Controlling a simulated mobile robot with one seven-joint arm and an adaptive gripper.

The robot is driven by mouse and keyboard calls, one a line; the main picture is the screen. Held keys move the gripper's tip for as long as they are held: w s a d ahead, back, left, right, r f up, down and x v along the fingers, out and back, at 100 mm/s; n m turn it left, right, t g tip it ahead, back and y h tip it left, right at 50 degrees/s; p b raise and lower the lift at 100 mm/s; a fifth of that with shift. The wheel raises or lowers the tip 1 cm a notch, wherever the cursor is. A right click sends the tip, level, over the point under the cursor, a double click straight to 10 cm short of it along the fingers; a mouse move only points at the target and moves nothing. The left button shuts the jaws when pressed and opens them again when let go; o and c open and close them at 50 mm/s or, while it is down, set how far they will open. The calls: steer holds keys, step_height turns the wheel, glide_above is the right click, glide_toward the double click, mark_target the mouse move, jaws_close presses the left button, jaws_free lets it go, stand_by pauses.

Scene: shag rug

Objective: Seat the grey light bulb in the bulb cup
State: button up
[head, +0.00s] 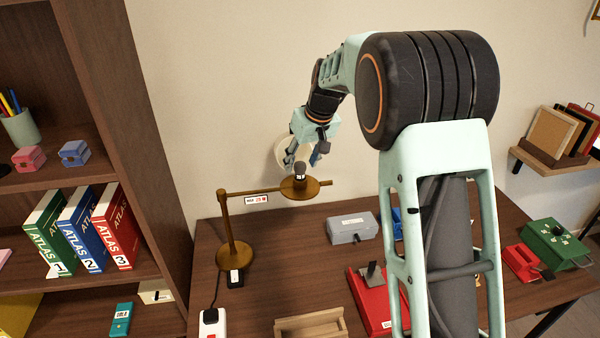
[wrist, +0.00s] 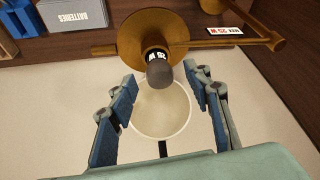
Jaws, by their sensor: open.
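The grey light bulb (head: 301,169), with a "25 W" label, stands upright at the middle of the brass lamp's round head, where the bulb cup (head: 299,188) is. In the wrist view the bulb (wrist: 159,72) points toward me against the brass disc (wrist: 128,36). The cup's opening is hidden under the bulb, so I cannot tell how deep it sits. My gripper (head: 304,158) is just above and behind the bulb. Its blue-padded fingers (wrist: 160,84) are spread on either side of the bulb's rounded end, apart from it.
The lamp's arm carries a "MAX 25 W" tag (head: 256,199); its post rises from a brass base (head: 236,255). A grey batteries box (head: 352,227), red device (head: 376,302) and wooden tray (head: 311,326) share the desk. A bookcase stands left.

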steer(key=shift+x, duration=0.9)
steer(key=shift+c, duration=0.3)
steer(key=shift+r, duration=0.1)
steer(key=c, duration=1.1)
steer(key=shift+r, duration=0.1)
steer(key=shift+w+r, duration=0.1)
steer(key=shift+r, duration=0.15)
step_height(320, 180, up, 2)
steer(key=shift+r, duration=0.1)
steer(key=s+d+r+b, duration=0.3)
steer(key=s+r, duration=0.7)
steer(key=s, duration=0.3)
steer(key=shift+s+d, duration=0.3)
steer(key=shift+s, duration=0.05)
